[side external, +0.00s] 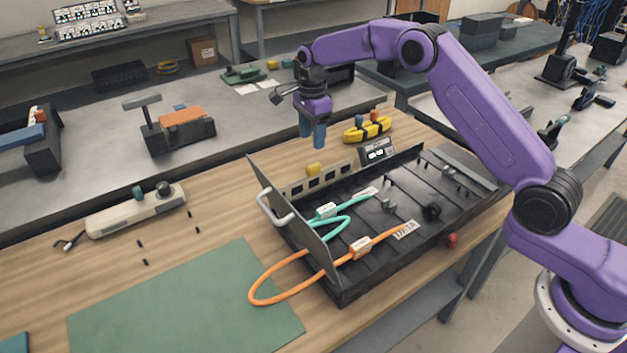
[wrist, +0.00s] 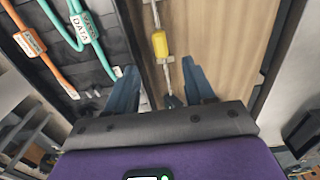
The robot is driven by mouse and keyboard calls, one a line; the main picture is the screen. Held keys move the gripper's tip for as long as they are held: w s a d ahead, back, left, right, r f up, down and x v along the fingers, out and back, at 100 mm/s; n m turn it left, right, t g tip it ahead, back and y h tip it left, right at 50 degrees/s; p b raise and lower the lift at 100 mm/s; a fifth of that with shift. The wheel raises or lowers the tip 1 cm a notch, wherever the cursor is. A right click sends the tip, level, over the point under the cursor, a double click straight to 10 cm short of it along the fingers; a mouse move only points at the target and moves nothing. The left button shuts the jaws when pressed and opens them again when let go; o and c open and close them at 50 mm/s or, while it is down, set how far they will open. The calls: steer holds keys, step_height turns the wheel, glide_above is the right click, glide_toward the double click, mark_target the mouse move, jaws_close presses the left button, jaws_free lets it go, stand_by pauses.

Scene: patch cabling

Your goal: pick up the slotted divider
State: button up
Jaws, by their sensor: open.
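The slotted divider (side external: 322,180) is a thin pale grey bar with several square openings. It stands on edge along the back of the black tray (side external: 385,262). A yellow block (side external: 313,169) sits at its top edge. My gripper (side external: 312,142) is open and empty above the divider, fingers pointing down. In the wrist view the divider (wrist: 167,75) runs as a thin strip between my spread blue fingers (wrist: 160,66), with the yellow block (wrist: 160,44) near the fingertips. The fingers appear apart from the divider.
A teal cable (side external: 345,222) and an orange cable (side external: 262,299) with labels lie in the tray; the orange loops out over the green mat (side external: 190,305). A grey handled panel (side external: 290,215) rises at the tray's left. A small display box (side external: 377,152) stands behind.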

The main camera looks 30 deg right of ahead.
mark_target(314, 165)
steer(key=f, duration=1.3)
steer(key=shift+d+f, duration=0.1)
steer(key=shift+d, duration=0.1)
jaws_close()
